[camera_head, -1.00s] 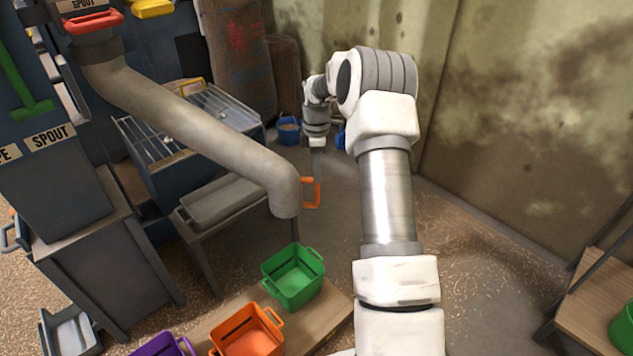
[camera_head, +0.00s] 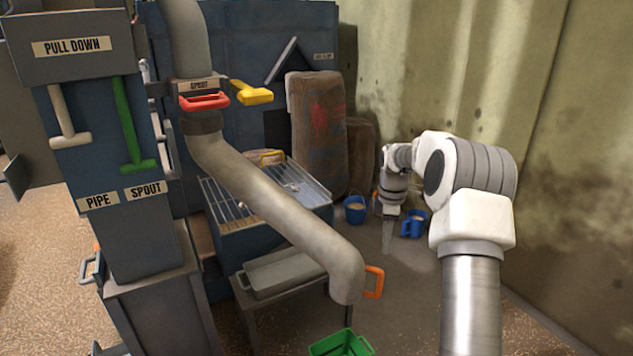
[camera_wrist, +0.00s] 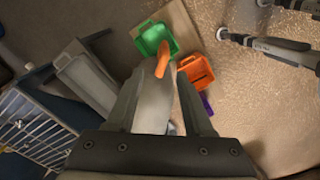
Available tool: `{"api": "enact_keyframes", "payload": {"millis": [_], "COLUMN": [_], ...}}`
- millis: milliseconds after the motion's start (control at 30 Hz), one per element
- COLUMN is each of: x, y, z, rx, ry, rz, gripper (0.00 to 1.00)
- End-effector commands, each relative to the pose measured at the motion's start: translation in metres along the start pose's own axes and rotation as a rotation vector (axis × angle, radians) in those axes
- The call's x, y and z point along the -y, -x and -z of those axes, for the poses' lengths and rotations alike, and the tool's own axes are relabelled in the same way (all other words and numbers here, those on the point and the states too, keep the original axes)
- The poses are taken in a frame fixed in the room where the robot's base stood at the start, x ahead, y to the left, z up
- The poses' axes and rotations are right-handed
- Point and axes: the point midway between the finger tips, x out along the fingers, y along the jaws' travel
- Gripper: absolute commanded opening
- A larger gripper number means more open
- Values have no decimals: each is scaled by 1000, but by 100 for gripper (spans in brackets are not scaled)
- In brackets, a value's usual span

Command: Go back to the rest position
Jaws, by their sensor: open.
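My gripper (camera_head: 388,240) hangs fingers-down in the head view, beyond and slightly right of the grey spout pipe's lower end. In the wrist view its fingers (camera_wrist: 160,80) are spread, with nothing held. The grey pipe (camera_head: 280,212) slants down to the right, with an orange handle (camera_head: 374,281) at its end. In the wrist view, the pipe end (camera_wrist: 153,104) and handle (camera_wrist: 162,60) appear between the fingers. The handle looks apart from them; the exact distance is unclear.
A green bin (camera_head: 342,344) and an orange bin (camera_wrist: 195,71) lie near the pipe end. A grey tray (camera_head: 284,272) sits on a low stand left of it. Blue buckets (camera_head: 355,209) stand on the floor behind. A stained wall (camera_head: 570,170) bounds the right side.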

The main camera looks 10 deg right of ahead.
Motion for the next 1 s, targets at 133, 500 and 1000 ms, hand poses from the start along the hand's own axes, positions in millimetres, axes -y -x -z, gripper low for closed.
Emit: {"api": "enact_keyframes", "payload": {"millis": [133,500,1000], "x": [6,78,219], "y": [16,117,200], "z": [7,46,66], "rx": [6,17,-95], "ry": [-21,-253,-646], "rz": [-15,-133,-280], "gripper": [52,52,52]}}
